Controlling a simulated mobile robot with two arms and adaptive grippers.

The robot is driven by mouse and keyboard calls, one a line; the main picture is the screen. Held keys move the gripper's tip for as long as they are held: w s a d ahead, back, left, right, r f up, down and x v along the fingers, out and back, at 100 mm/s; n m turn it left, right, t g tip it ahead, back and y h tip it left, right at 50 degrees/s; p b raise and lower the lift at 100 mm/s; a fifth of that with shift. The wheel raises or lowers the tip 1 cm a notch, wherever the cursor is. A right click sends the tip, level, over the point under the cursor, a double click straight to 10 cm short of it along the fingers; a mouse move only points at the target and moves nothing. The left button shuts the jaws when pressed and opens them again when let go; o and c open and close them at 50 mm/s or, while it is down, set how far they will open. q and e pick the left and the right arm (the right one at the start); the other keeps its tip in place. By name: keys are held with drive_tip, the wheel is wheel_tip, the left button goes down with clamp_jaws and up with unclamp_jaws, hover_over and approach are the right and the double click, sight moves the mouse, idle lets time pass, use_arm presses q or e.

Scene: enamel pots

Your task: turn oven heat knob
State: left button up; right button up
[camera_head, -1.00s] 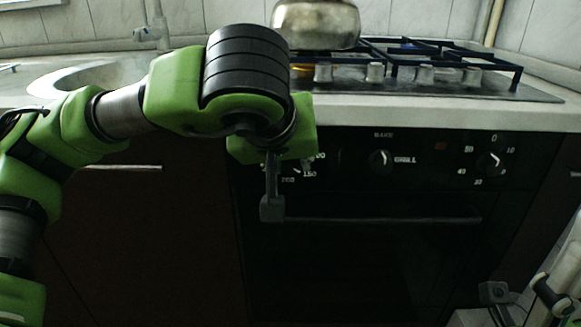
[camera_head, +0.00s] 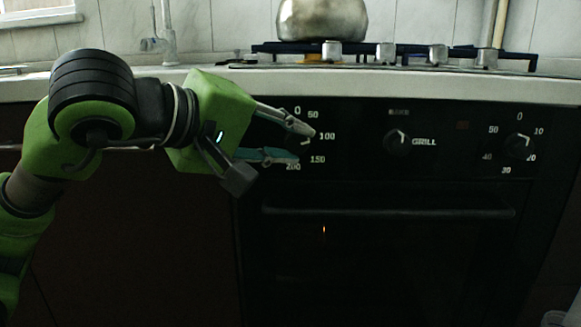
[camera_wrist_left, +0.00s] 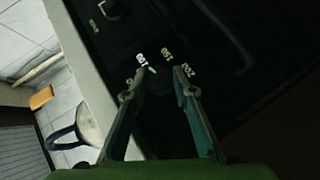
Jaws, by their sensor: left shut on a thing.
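The dark round heat knob (camera_head: 301,143), ringed by numbers from 0 to 200, is at the left end of the black oven panel. My left gripper (camera_head: 304,147) reaches it from the left, one finger above and one below, and is shut on it. In the left wrist view the knob (camera_wrist_left: 157,82) shows dimly between the two fingertips (camera_wrist_left: 157,91), with white numbers just beyond. The fingers partly hide the knob and its exact pointer angle is hard to read. My right gripper does not show.
A grill knob (camera_head: 398,142) and a timer knob (camera_head: 519,146) sit farther right on the panel. The oven door handle (camera_head: 385,211) runs below. The counter edge (camera_head: 420,88) juts above, with a metal pot (camera_head: 322,20) on the hob.

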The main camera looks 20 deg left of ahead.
use_arm(q)
drive_tip(key=n+t+h+b, duration=0.1)
drive_tip(key=b, duration=0.2)
drive_tip(key=f+n+t+h+b, duration=0.1)
drive_tip(key=b, duration=0.2)
drive_tip(key=n+t+b, duration=0.1)
drive_tip(key=b, duration=0.2)
drive_tip(key=shift+a+f+n+h, duration=0.1)
drive_tip(key=shift+f+n+h, duration=0.2)
drive_tip(key=shift+n+h, duration=0.1)
drive_tip(key=shift+c, duration=0.2)
drive_tip(key=shift+n+t+b, duration=0.3)
drive_tip(key=shift+n+t, duration=0.1)
drive_tip(key=shift+n+t+h+b, duration=0.3)
drive_tip(key=shift+n+t+b, duration=0.15)
drive_tip(key=shift+n+t, duration=0.6)
drive_tip(key=shift+n+t+y, duration=0.5)
drive_tip(key=shift+n+t, duration=1.25)
drive_tip(key=shift+n, duration=0.8)
drive_tip(key=shift+n+t+y, duration=0.5)
drive_tip(key=shift+n, duration=0.1)
drive_tip(key=o, duration=1)
drive_tip(key=shift+o, duration=0.5)
drive_tip(key=shift+w+d, duration=0.1)
drive_tip(key=shift+d, duration=0.1)
